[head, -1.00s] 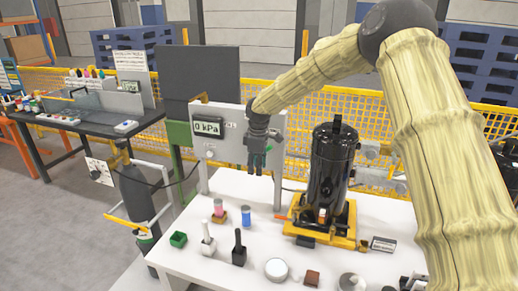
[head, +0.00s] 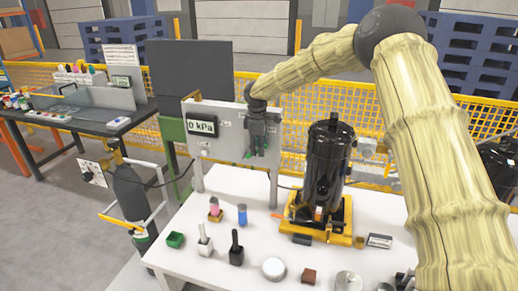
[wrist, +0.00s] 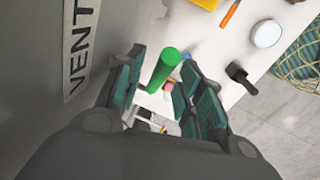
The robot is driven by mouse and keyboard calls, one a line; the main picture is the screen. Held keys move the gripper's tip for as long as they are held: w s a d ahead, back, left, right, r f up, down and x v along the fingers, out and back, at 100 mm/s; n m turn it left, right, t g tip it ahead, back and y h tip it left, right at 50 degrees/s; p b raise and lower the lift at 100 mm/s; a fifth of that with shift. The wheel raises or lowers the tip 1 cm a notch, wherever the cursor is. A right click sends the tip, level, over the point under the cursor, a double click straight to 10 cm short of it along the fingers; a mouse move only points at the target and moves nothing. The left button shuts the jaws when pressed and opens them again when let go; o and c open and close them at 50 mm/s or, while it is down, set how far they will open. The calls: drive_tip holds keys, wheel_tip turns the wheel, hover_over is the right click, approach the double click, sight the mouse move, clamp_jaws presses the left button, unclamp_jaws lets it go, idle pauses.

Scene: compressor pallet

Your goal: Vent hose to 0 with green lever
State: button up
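The green lever (wrist: 163,70) shows in the wrist view as a green bar between the fingers of my gripper (wrist: 160,82). Gaps show on both sides of it, so the fingers are open around it and not closed on it. A white label reading VENT (wrist: 82,45) is on the panel to the left. In the head view my gripper (head: 258,148) is in front of the grey panel (head: 228,140), fingers down, and largely hides the lever. The display (head: 201,125) on the panel reads 0 kPa.
A black compressor (head: 326,170) on a yellow base stands right of the panel. A dark cylinder (head: 130,193) stands left.

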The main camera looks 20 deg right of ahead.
drive_tip(key=shift+w+d+f, duration=0.1)
drive_tip(key=shift+d+f, duration=0.05)
drive_tip(key=shift+f, duration=0.95)
clamp_jaws()
